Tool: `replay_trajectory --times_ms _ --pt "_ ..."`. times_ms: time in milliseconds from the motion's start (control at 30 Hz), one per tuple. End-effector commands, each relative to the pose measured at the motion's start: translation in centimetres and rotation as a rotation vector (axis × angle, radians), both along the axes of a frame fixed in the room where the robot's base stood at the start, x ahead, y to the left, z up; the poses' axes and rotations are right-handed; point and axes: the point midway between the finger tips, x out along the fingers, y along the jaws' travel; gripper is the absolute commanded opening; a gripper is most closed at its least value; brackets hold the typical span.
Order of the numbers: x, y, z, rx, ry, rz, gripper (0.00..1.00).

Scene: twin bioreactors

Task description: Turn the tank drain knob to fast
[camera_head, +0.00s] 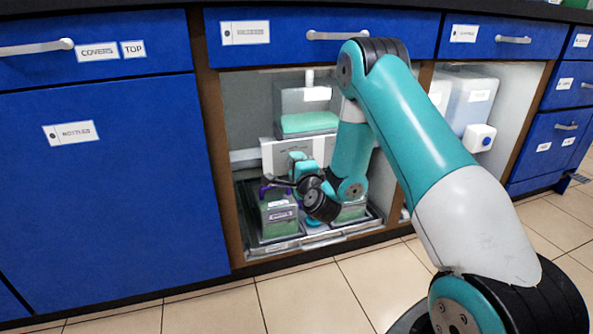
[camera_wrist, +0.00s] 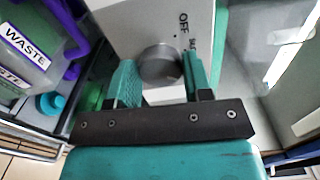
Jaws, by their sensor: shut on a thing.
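The drain knob (camera_wrist: 160,62) is a round grey metal knob on a pale panel (camera_wrist: 125,18) in the wrist view. My gripper (camera_wrist: 160,74) is shut on it, with one teal finger on each side. The word OFF is printed above and right of the knob, tilted; a second small label beside it is too blurred to read. In the head view my gripper (camera_head: 298,172) reaches into the open cabinet bay, in front of a white housing (camera_head: 271,155) below a clear tank (camera_head: 304,97) holding green liquid. The knob is hidden there by my arm.
A container labelled WASTE (camera_wrist: 24,42) with purple parts stands left in the wrist view. A grey-green container (camera_head: 278,217) sits in a dark tray (camera_head: 275,247) below my gripper. White jugs (camera_head: 472,100) stand in the right bay. Wooden bay posts (camera_head: 216,150) flank the opening.

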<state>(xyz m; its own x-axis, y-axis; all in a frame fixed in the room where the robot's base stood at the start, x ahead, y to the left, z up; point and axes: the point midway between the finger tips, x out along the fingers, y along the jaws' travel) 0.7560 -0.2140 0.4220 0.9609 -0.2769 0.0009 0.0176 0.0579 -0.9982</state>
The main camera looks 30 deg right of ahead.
Motion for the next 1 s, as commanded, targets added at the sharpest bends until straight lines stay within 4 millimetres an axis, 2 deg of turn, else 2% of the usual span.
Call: replay_trajectory --times_ms 300,867,900,1000 --pt "-0.15 0.06 -0.21 0.122 -0.028 0.001 0.22" --pt "-0.15 0.07 -0.17 0.149 -0.036 0.001 0.22" --pt "-0.15 0.07 -0.16 0.149 -0.036 0.001 0.53" --pt "-0.11 0.06 -0.12 0.148 -0.036 0.0 0.71"
